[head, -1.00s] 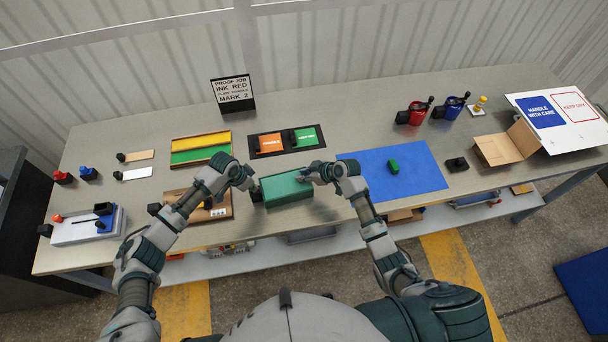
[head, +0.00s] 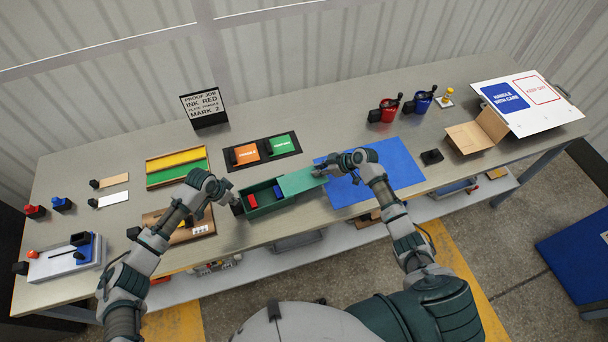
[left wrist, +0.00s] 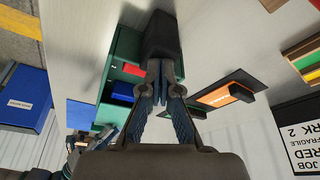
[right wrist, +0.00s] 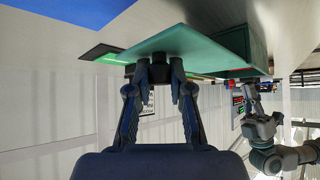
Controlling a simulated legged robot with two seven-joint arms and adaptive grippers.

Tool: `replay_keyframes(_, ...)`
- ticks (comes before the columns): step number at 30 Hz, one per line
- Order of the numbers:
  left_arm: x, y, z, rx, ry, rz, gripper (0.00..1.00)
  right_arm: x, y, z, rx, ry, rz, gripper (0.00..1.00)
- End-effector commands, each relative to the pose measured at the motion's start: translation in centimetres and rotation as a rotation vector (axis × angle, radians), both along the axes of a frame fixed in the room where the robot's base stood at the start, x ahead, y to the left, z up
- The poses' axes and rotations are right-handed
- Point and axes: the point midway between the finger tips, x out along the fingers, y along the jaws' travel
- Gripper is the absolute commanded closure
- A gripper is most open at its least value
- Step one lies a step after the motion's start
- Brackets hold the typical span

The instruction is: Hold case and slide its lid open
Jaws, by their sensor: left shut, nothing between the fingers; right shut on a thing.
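The green case (head: 270,210) sits near the front edge of the workbench, partly open. A red block (head: 251,200) and a blue block (head: 278,192) show inside its left half. Its green lid (head: 302,181) lies slid to the right. My left gripper (head: 229,198) is shut and empty at the case's left end. In the left wrist view, its fingertips are close to a black block (left wrist: 160,38) at that end; whether they touch is unclear. My right gripper (head: 323,171) is shut on the lid's dark knob (right wrist: 160,71) at its right end.
A blue mat (head: 405,169) lies right of the case. Orange (head: 246,154) and green (head: 282,145) pads lie behind it. A brown tray (head: 200,225) is to the left, a cardboard box (head: 462,137) farther right. The bench is bare between mat and red pot (head: 389,113).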

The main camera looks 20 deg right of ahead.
Motion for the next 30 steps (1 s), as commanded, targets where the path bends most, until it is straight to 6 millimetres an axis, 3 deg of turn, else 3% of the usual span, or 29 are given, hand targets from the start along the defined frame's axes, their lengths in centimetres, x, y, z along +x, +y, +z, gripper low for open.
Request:
replay_keyframes(1, -0.5, 0.1, -0.7, 0.007, 0.014, 0.0, 1.0, 0.0, -0.8, -0.2, -0.004, 0.003, -0.001, 1.0)
replay_keyframes(6, -0.5, 0.1, -0.7, 0.007, 0.014, -0.002, 1.0, 0.1, -2.0, -0.2, -0.003, 0.003, -0.001, 1.0)
replay_keyframes(17, -0.5, 0.1, -0.7, 0.007, 0.013, -0.001, 1.0, 0.1, -2.2, -0.2, -0.003, 0.003, -0.001, 1.0)
replay_keyframes(18, -0.5, 0.1, -0.7, 0.007, 0.013, -0.001, 1.0, 0.1, -2.2, -0.2, -0.003, 0.003, -0.001, 0.72)
replay_keyframes(21, -0.5, 0.1, -0.7, 0.007, 0.013, -0.001, 1.0, 0.1, -2.1, -0.2, -0.002, 0.002, -0.001, 0.53)
replay_keyframes(30, -0.5, 0.1, -0.7, 0.006, 0.013, -0.001, 1.0, 0.0, -2.2, 0.0, -0.001, 0.001, 0.0, 0.53)
